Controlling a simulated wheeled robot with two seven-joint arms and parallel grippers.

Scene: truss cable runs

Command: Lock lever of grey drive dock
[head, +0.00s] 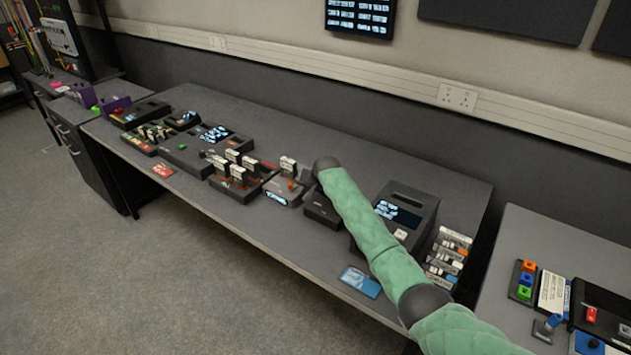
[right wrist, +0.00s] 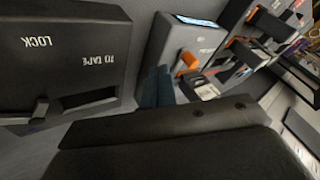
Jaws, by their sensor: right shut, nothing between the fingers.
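The grey drive dock (head: 279,196) stands mid-table in the head view, with a lit display on its front and a pale cartridge (head: 288,165) upright at its back. Its orange lever (right wrist: 187,63) shows clearly in the right wrist view, on the dock's grey body (right wrist: 178,37). My right gripper (right wrist: 157,88) is shut and empty, its teal fingers beside the dock near the lever. I cannot tell whether they touch it. In the head view my right arm mostly hides the gripper, just right of the dock. My left gripper is not in view.
A black box (right wrist: 65,45) marked "LOCK" and "TO TAPE" stands close beside the fingers. Left of the dock is a dark unit (head: 225,187) with several upright cartridges. A larger dark machine (head: 415,205) stands to the right. The table's front strip is mostly clear, with a blue card (head: 360,281).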

